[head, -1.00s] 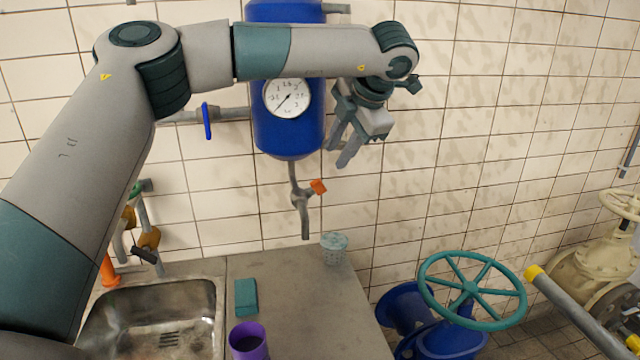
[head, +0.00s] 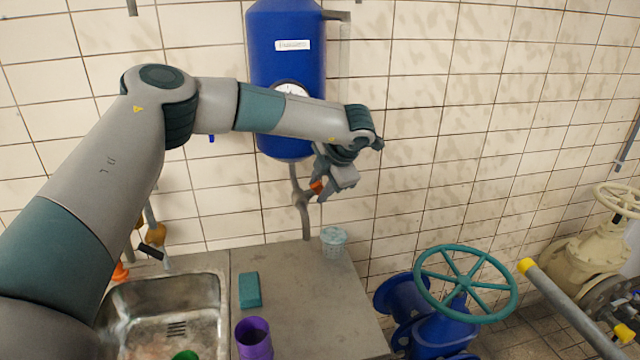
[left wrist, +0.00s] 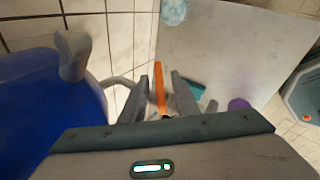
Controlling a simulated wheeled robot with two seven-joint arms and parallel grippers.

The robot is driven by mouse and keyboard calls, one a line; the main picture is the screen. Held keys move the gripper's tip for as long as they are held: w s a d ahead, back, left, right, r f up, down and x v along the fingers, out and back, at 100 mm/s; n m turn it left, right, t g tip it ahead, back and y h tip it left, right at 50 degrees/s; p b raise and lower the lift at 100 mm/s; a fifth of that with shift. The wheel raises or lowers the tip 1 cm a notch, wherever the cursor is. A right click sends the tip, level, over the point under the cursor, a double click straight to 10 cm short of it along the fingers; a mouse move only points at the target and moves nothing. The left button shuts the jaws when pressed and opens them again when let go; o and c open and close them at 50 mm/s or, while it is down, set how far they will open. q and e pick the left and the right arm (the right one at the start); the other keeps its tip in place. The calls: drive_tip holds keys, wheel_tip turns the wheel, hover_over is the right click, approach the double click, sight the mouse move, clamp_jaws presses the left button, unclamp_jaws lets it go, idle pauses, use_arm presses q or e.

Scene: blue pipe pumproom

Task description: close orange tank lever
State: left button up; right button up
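The blue tank (head: 290,75) hangs on the tiled wall with a gauge on its front. A grey outlet pipe (head: 306,222) comes down from its bottom. The orange lever (head: 317,187) sits on this pipe, partly hidden by my left gripper (head: 328,190). In the left wrist view, the orange lever (left wrist: 160,88) stands between the two fingers of my left gripper (left wrist: 160,98). The fingers are apart, with a visible gap on each side of the lever. Whether either finger touches it I cannot tell. My right gripper is not in view.
Below is a grey counter (head: 300,315) with a perforated light cup (head: 334,241), a teal sponge (head: 249,290) and a purple cup (head: 253,340). A metal sink (head: 165,305) is at left. A blue valve with a teal handwheel (head: 466,288) stands right of the counter.

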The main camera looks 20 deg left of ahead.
use_arm(q)
drive_tip(key=shift+f, duration=0.1)
clamp_jaws()
drive_tip(key=shift+a+h+b, duration=0.1)
drive_tip(key=shift+h+b, duration=0.2)
drive_tip(key=shift+h, duration=0.1)
drive_tip(key=shift+m+g+h, duration=0.6)
drive_tip(key=shift+m+g, duration=0.1)
drive_tip(key=shift+g, duration=0.1)
